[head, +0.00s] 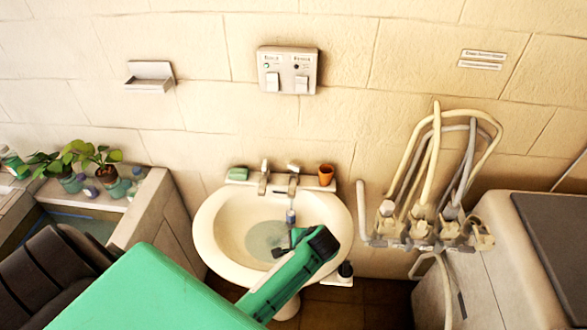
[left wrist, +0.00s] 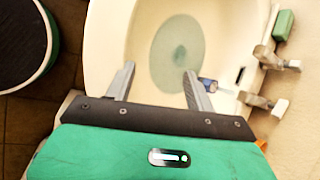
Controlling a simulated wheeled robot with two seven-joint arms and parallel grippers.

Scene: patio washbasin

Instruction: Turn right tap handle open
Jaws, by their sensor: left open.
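The right tap (head: 292,185) stands on the back rim of the white washbasin (head: 205,235), with its pale handle (head: 293,167) on top. In the left wrist view this tap (left wrist: 258,102) is at the right, beyond my fingers. The left tap (head: 263,180) stands beside it and also shows in the left wrist view (left wrist: 268,58). My left gripper (head: 288,244) is over the basin bowl, in front of and below the taps. In the left wrist view its two fingers (left wrist: 158,86) are spread with nothing between them. My right gripper is out of view.
A small blue-and-white cylinder (head: 290,216) is below the right tap's spout, close to one finger. A green soap (head: 237,174) and an orange cup (head: 326,175) flank the taps. Pipes and hoses (head: 430,175) stand at right. The wall above the taps is clear up to a switch box (head: 287,70).

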